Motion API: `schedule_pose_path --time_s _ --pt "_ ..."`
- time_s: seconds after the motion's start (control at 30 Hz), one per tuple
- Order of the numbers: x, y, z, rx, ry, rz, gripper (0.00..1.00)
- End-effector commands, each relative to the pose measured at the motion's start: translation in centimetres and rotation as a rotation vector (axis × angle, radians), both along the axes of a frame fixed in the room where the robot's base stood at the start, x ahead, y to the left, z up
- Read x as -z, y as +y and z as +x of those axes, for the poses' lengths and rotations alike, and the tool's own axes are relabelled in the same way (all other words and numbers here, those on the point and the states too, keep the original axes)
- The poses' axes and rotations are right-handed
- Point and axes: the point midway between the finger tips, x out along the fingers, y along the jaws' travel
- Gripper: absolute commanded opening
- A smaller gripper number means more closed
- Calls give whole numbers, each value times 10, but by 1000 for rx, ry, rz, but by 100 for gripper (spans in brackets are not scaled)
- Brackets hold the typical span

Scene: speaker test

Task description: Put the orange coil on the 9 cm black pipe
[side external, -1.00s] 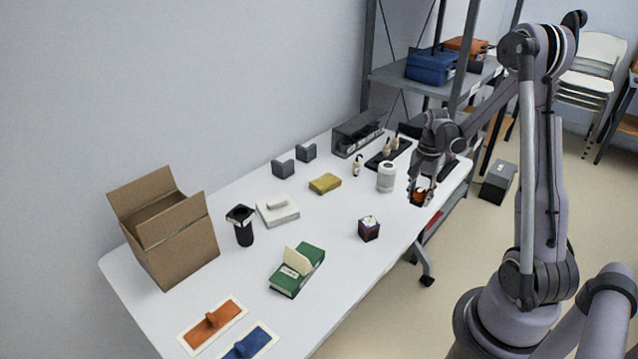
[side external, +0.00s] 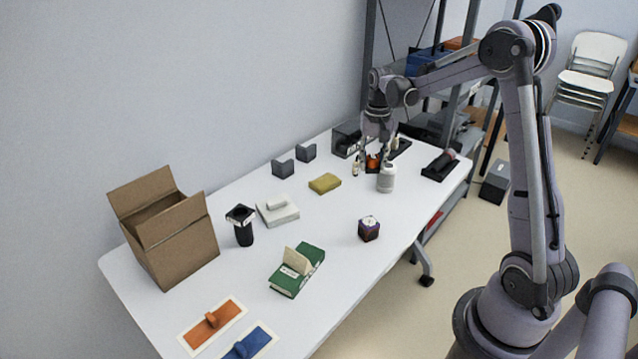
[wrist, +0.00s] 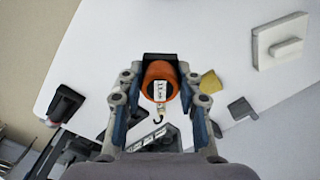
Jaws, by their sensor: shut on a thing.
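The orange coil (side external: 374,161) is between the fingers of my gripper (side external: 373,167), above the far part of the white table. In the wrist view the coil (wrist: 160,72) shows a pale printed label, with a black piece behind it, and my gripper (wrist: 158,85) is shut around its sides. An upright black cylinder with a square flared top (side external: 241,226) stands near the cardboard box. A black base bearing a dark cylinder (side external: 440,164) lies at the table's right end. I cannot tell for sure which is the 9 cm black pipe.
A white jar (side external: 386,178) stands close to the right of my gripper. Small bottles (side external: 355,169) stand close to its left. A yellow sponge (side external: 325,183), a white block (side external: 278,210), a green box (side external: 297,270) and a dark cube (side external: 369,228) stand nearer. The middle is mostly clear.

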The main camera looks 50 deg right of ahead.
Motion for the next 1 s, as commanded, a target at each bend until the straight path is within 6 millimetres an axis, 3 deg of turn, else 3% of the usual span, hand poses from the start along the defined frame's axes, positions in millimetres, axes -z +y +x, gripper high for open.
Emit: schedule_pose_path --time_s 0.03,0.2,0.33,0.5,0.77,1.0 --pt "-6 18 19 -80 0 0 1" --pt "-25 76 70 -335 0 0 1" --pt "-40 124 100 -518 0 0 1" --pt "-55 176 123 -702 0 0 1" --pt "-63 214 136 -822 0 0 1" --pt "-40 251 152 -830 -1 0 1"
